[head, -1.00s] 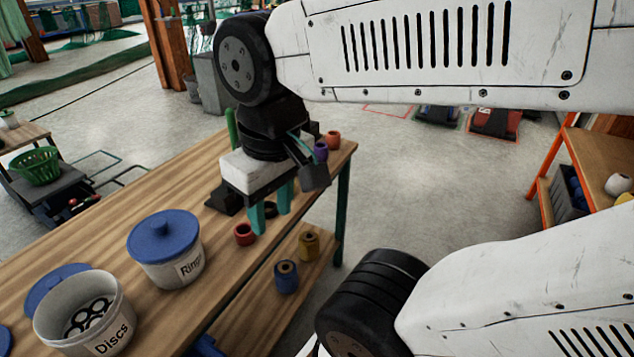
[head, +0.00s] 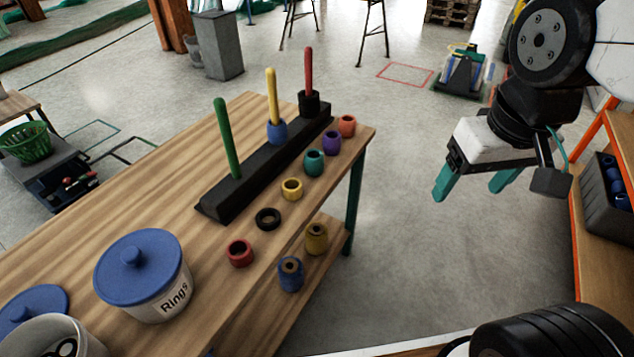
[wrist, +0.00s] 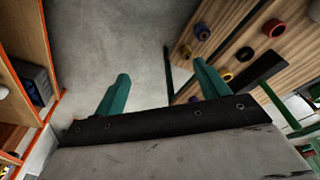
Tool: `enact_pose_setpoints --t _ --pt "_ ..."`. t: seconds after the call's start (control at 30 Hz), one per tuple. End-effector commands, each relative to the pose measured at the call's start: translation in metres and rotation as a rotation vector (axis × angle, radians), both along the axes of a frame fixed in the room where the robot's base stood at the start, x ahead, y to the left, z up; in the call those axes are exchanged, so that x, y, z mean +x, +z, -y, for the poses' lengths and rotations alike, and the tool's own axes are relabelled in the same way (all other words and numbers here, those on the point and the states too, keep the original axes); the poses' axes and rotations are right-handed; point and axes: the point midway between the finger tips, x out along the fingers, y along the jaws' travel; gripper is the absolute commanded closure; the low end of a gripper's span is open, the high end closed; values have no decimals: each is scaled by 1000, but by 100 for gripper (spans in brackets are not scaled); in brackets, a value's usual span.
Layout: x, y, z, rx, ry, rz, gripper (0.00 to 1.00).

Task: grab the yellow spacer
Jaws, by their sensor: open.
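The yellow spacer (head: 292,189) is a short ring that stands on the wooden table (head: 150,205). It is between a black ring (head: 268,218) and a teal spacer (head: 314,163), in front of the black peg base (head: 262,172). In the wrist view the yellow spacer (wrist: 227,76) shows just right of the right finger. My gripper (head: 470,188) has two teal fingers, spread apart with nothing between them. It hangs over open floor, well to the right of the table and of the yellow spacer. The wrist view also shows the open gripper (wrist: 162,75).
Red (head: 240,253), purple (head: 331,142) and orange (head: 347,125) spacers share the table's right edge. Green, yellow and red pegs rise behind. Blue (head: 291,274) and mustard (head: 316,238) spools stand on the lower shelf. An orange-framed shelf (head: 612,108) stands at the right.

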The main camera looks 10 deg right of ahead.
Motion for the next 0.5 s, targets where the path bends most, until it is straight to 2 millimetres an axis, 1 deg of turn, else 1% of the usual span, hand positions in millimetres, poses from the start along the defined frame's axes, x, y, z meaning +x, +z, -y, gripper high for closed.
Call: enact_pose_setpoints --t 0.03,0.07,0.1,0.17,0.2,0.27,0.3,0.4,0.5 --pt "21 -9 -5 -2 20 24 26" --pt "34 -14 -8 -3 32 48 26" --pt "54 -23 -13 -4 49 83 26" --pt "84 -36 -21 -3 78 141 26" --pt "104 -46 -29 -2 99 180 26" --pt "131 -61 -40 4 128 242 26" --pt "149 -71 -48 8 148 283 26" --pt "187 -97 -72 25 198 384 26" --pt "218 -124 -98 50 250 485 26"
